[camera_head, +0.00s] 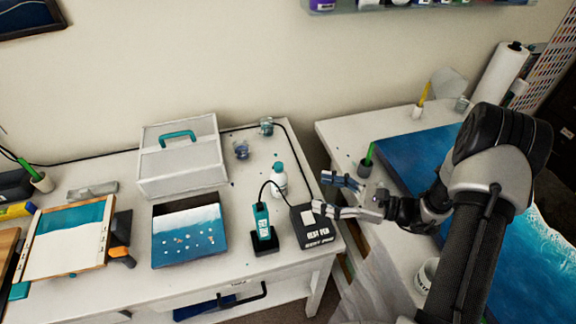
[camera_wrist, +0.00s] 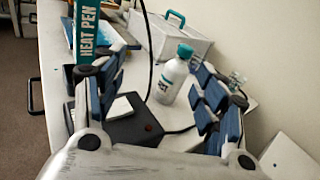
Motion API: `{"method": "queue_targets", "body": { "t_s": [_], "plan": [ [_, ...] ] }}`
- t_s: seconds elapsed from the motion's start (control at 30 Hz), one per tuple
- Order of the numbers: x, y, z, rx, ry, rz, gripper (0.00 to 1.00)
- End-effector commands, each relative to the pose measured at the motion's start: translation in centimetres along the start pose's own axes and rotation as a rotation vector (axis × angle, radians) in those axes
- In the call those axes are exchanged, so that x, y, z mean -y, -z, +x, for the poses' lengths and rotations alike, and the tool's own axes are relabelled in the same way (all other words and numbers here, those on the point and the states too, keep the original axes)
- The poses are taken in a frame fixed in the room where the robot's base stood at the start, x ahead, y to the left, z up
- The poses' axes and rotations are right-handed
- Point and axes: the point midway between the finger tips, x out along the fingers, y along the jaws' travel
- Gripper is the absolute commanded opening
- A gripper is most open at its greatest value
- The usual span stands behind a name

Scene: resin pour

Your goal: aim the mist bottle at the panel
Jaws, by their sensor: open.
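A white mist bottle (camera_head: 279,181) with a teal cap stands upright on the left table, behind the heat pen base. My gripper (camera_head: 318,192) is open and empty, to the right of the bottle, with its fingers pointing left towards it. In the wrist view the bottle (camera_wrist: 172,80) shows between the two open fingers, beyond them and apart from them. A small blue and white panel (camera_head: 190,236) with pale specks lies on the left table. A larger blue panel (camera_head: 420,160) lies on the right table, partly hidden by my arm.
The heat pen (camera_head: 262,222) stands upright beside its black box (camera_head: 315,228), close to my gripper, and a cable runs behind. A white case (camera_head: 182,160) with a teal handle stands behind the small panel. Small cups (camera_head: 241,150) stand at the back. A gap separates the two tables.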

Motion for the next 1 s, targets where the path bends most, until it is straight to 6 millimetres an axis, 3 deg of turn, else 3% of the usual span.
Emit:
{"method": "queue_targets", "body": {
  "t_s": [0.1,0.27,0.7,1.0],
  "plan": [
    [1.2,1.8,-0.9,0.041,0.094,0.071,0.65],
    [1.9,2.7,-0.8,0.060,0.137,0.097,0.65],
    [2.9,2.4,8.0,0.059,0.133,0.096,0.65],
    [3.4,2.3,10.9,0.058,0.136,0.097,0.65]
  ]
}}
